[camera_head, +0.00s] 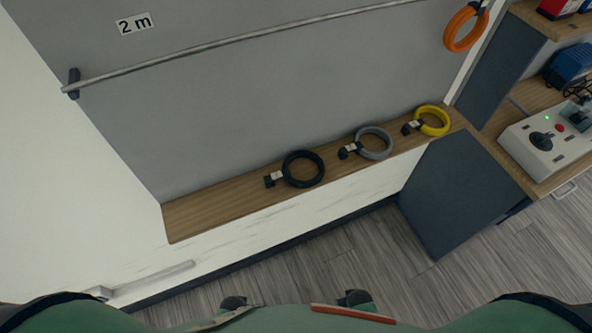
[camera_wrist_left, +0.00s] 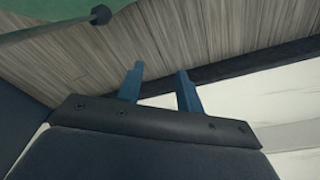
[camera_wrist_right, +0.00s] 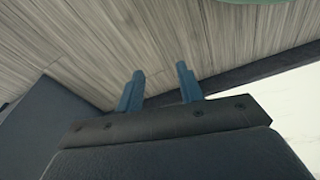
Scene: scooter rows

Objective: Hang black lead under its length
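The black lead (camera_head: 303,184) is a coiled ring with a small white tag and dark plug at its left. It lies on the wooden ledge (camera_head: 195,219) in the head view. A "2 m" label (camera_head: 134,23) is on the grey wall panel above a long metal rail (camera_head: 245,39). My left gripper (camera_wrist_left: 160,72) is open and empty, with its blue fingers apart over the floor. My right gripper (camera_wrist_right: 160,71) is also open and empty over the floor. Neither gripper clearly shows in the head view. The lead is outside both wrist views.
A grey coil (camera_head: 388,146) and a yellow coil (camera_head: 447,124) lie to the right on the ledge. An orange coil (camera_head: 452,38) hangs at upper right. A dark cabinet (camera_head: 455,190) and a bench with a control box (camera_head: 548,146) stand at right. The floor before the ledge is clear.

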